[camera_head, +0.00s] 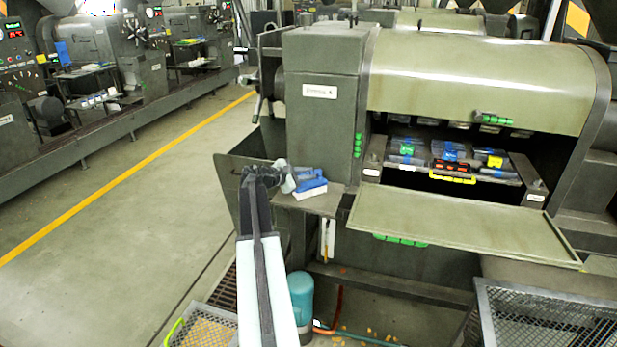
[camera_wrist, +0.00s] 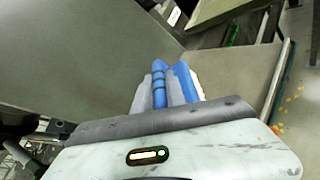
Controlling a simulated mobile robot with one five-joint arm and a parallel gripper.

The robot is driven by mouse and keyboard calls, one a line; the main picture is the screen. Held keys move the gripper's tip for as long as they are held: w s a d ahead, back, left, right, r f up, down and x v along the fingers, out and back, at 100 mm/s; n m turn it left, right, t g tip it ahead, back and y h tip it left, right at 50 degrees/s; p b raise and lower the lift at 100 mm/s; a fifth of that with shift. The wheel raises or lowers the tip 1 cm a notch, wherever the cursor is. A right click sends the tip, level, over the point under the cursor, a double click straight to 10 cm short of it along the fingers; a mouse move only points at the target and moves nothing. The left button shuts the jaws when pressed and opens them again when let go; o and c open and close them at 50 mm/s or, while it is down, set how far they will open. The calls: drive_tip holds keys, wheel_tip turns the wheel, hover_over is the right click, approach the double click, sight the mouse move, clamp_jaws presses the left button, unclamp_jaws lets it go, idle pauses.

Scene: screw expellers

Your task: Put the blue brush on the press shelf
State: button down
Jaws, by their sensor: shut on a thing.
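The blue brush (camera_head: 309,180), with a white bristle side, is at the small dark shelf (camera_head: 325,207) on the left front of the press (camera_head: 325,120). My gripper (camera_head: 290,180) is shut on the brush. In the wrist view, its blue handle (camera_wrist: 159,84) lies between my grey fingertips (camera_wrist: 158,92), with the blue and white head just beyond. The brush appears over the shelf's left part; whether it touches the surface is unclear. The shelf's bare surface also shows in the wrist view (camera_wrist: 238,72).
The press's open flap (camera_head: 460,222) juts out right of the shelf, below a bay with blue, red and yellow items (camera_head: 452,152). A teal cylinder (camera_head: 301,292) and a mesh crate (camera_head: 545,315) stand lower. The floor at left (camera_head: 130,210) is clear.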

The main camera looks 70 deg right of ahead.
drive_tip(key=c, duration=1.4)
unclamp_jaws()
drive_tip(key=shift+o, duration=0.2)
drive_tip(key=shift+w+a+r+p, duration=0.1)
drive_tip(key=shift+a+r+p, duration=0.1)
drive_tip(key=shift+r+p, duration=0.1)
drive_tip(key=p+v, duration=0.3)
drive_tip(key=v, duration=0.8)
drive_tip(key=shift+w+a, duration=0.15)
drive_tip(key=shift+a, duration=0.1)
drive_tip(key=shift+f, duration=0.1)
